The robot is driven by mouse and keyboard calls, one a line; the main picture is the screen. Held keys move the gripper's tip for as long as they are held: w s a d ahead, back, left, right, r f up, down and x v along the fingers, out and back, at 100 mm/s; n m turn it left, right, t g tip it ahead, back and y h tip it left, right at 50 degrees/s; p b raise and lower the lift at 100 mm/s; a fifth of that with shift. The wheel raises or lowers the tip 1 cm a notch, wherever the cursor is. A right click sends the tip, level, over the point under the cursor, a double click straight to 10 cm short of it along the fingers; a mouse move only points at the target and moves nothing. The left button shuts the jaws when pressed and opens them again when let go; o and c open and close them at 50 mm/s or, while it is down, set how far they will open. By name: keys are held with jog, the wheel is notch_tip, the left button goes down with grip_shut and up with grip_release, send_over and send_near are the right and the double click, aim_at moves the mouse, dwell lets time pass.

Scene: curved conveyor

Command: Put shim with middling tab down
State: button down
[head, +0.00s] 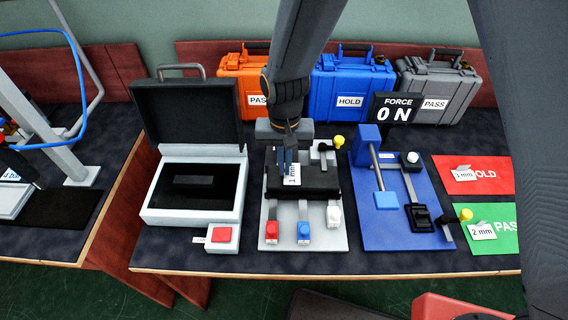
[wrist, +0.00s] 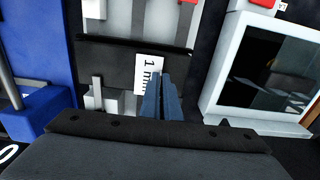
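My gripper (head: 287,168) is over the black block of the grey fixture (head: 275,240) at the middle of the table. Its two blue fingers (wrist: 161,78) are almost together, with a white shim marked 1 mm (wrist: 147,66) at their tips; it also shows in the head view (head: 293,177). The fingers look shut on this thin shim, but they hide part of its edge. Another white piece marked 2 mm (head: 482,231) lies on the green PASS mat (head: 500,246). A similar white piece (head: 463,173) lies on the red HOLD mat (head: 495,187); its marking is hard to read.
An open black-lidded case (head: 160,215) stands left of the fixture. A blue force stand (head: 375,235), reading 0 N, stands to its right. Red, blue and white buttons (head: 304,232) line the fixture's front. Orange, blue and grey cases (head: 350,85) stand behind.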

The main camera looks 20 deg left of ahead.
jog(key=c, duration=2)
grip_release()
jog(key=shift+f, duration=0.1)
notch_tip(320, 180, up, 12)
jog(key=b, duration=0.3)
jog(key=s+d+m, duration=0.1)
jog(key=d, duration=1.1)
jog(key=s+d+f+m, duration=0.1)
jog(key=d, duration=1)
jog(key=s+d+m+t, duration=0.1)
jog(key=d, duration=1.1)
jog(key=shift+d+f+m, duration=0.2)
jog(key=shift+d+m, duration=0.1)
